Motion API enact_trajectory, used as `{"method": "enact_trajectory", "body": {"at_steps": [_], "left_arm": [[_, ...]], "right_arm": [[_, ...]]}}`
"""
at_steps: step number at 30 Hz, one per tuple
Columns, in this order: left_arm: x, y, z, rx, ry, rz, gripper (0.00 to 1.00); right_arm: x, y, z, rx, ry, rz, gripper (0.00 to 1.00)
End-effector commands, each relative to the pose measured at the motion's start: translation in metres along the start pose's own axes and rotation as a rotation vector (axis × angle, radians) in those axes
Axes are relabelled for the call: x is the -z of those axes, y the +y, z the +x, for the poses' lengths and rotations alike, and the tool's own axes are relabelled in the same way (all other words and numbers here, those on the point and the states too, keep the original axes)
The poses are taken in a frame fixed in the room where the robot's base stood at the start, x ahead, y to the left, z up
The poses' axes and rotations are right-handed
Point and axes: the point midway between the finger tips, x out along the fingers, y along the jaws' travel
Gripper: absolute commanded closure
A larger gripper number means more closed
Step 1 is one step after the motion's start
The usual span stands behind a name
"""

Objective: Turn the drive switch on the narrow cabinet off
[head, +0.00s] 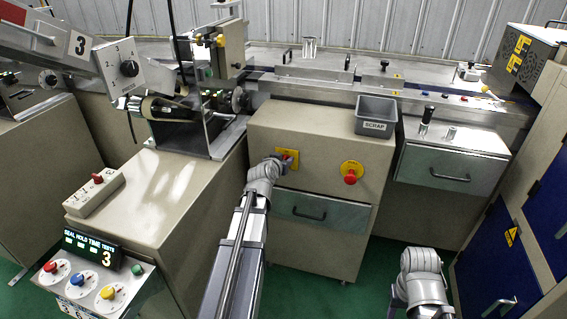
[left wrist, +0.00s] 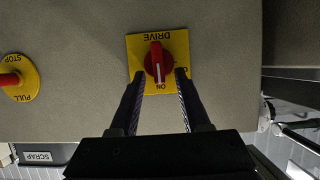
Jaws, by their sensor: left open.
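The narrow cabinet (head: 322,150) stands at the centre of the head view. Its drive switch (left wrist: 158,62) is a red knob on a yellow DRIVE plate (left wrist: 136,42), upside down in the left wrist view. The knob's handle lies along the picture's vertical, one end toward the ON mark. The other mark is partly hidden by a finger. In the head view the plate (head: 292,154) is partly hidden by my left gripper (head: 283,161). In the left wrist view my left gripper (left wrist: 160,74) is open, its fingertips on either side of the knob's lower part; contact cannot be told.
A red stop button (head: 350,177) on a yellow disc sits right of the switch. A grey SCRAP bin (head: 376,116) stands on the cabinet top. A drawer (head: 310,208) with a black handle is below. My right arm (head: 420,270) shows at lower right, its gripper unseen.

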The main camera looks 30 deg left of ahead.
Motion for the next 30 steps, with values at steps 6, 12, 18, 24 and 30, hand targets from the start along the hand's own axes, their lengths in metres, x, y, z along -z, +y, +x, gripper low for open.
{"method": "enact_trajectory", "body": {"at_steps": [6,12,18,24,30], "left_arm": [[0.0003,0.0002,-0.0004,0.0,0.0,0.0,0.54],[0.0002,0.0001,-0.0005,0.0,0.0,0.0,0.77],[0.0003,0.0,-0.0003,0.0,0.0,0.001,0.99],[0.0003,-0.0001,-0.0001,0.0,0.0,0.001,1.0],[0.0004,-0.0003,0.0001,0.001,0.0,0.001,1.0]], "right_arm": [[0.0,0.0,-0.0004,0.0,0.0,0.0,0.5],[0.0,0.0,-0.0004,0.0,0.0,0.0,0.5],[0.0,0.0,-0.0004,0.0,0.0,0.0,0.5],[0.0,0.0,-0.0003,0.0,0.0,0.0,0.5],[0.0,0.0,-0.0003,0.0,0.0,0.0,0.5]]}}
